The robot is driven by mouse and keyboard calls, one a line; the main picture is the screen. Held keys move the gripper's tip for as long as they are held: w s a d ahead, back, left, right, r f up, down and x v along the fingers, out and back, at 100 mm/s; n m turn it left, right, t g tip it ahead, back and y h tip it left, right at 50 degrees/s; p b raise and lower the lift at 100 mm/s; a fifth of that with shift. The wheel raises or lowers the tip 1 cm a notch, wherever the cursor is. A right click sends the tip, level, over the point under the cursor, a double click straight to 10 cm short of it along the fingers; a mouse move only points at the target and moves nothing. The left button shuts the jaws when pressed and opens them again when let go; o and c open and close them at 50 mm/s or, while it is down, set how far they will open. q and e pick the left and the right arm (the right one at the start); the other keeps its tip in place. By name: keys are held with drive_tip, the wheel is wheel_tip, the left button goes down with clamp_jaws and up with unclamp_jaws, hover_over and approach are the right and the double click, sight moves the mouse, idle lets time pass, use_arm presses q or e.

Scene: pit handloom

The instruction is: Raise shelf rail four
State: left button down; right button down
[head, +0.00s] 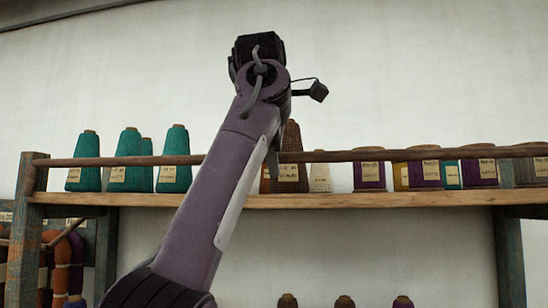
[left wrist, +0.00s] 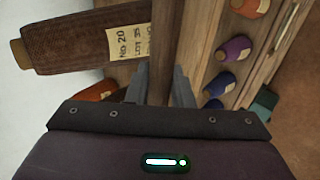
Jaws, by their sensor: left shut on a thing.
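The shelf rail (head: 420,154) is a long brown wooden bar running in front of the cones, a little above the shelf board. In the left wrist view the rail (left wrist: 162,45) runs down the middle between my fingers. My left gripper (left wrist: 162,88) is shut on it. My right gripper is in neither view.
The shelf board (head: 400,201) carries teal cones (head: 128,160) at left and purple cones (head: 369,172) at right. A brown labelled cone (left wrist: 90,38) stands close to my left gripper. More cones (left wrist: 238,48) are below. The wall above is clear.

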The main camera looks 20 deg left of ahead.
use_arm(q)
drive_tip(key=c, duration=1.5)
unclamp_jaws()
drive_tip(key=shift+c, duration=0.2)
drive_tip(key=shift+o, duration=1.1)
drive_tip(key=shift+w+a+f, duration=0.1)
drive_tip(key=shift+w, duration=0.1)
drive_tip(key=v, duration=0.8)
drive_tip(key=shift+w, duration=0.2)
drive_tip(key=shift+s, duration=0.15)
